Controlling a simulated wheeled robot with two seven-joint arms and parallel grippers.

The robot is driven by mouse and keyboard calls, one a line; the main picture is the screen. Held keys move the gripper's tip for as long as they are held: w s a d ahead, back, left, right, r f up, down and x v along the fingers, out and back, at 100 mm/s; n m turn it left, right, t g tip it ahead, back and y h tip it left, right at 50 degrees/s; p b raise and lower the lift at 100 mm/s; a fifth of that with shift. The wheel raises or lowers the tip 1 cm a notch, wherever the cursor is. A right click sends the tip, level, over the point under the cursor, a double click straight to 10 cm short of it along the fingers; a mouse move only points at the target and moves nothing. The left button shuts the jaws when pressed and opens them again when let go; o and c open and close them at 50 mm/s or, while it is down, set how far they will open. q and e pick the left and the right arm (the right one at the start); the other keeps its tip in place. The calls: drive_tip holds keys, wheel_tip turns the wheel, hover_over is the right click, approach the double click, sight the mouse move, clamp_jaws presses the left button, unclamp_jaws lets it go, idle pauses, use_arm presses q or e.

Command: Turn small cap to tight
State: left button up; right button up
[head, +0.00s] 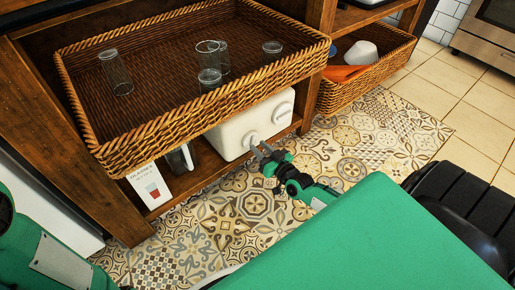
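A white plastic container (236,139) lies on the lower shelf under the upper basket. Its front carries a small round cap (251,138) at lower left and a larger round cap (283,112) at upper right. My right gripper (259,149) is just in front of the small cap, to its lower right. Its two grey fingers look spread apart, with nothing seen between them. Whether a fingertip touches the cap is too small to tell. My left gripper is not in view; only part of my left arm shows at the lower left.
A wicker basket (141,135) with several drinking glasses overhangs the container. A glass pitcher (181,159) and a white card (149,186) stand left of the container. Another basket (345,92) is at right. The patterned rug (340,150) in front is clear.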

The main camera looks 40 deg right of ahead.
drive_tip(key=shift+w+b, duration=0.3)
drive_tip(key=shift+w, duration=0.75)
drive_tip(key=shift+a, duration=0.1)
clamp_jaws()
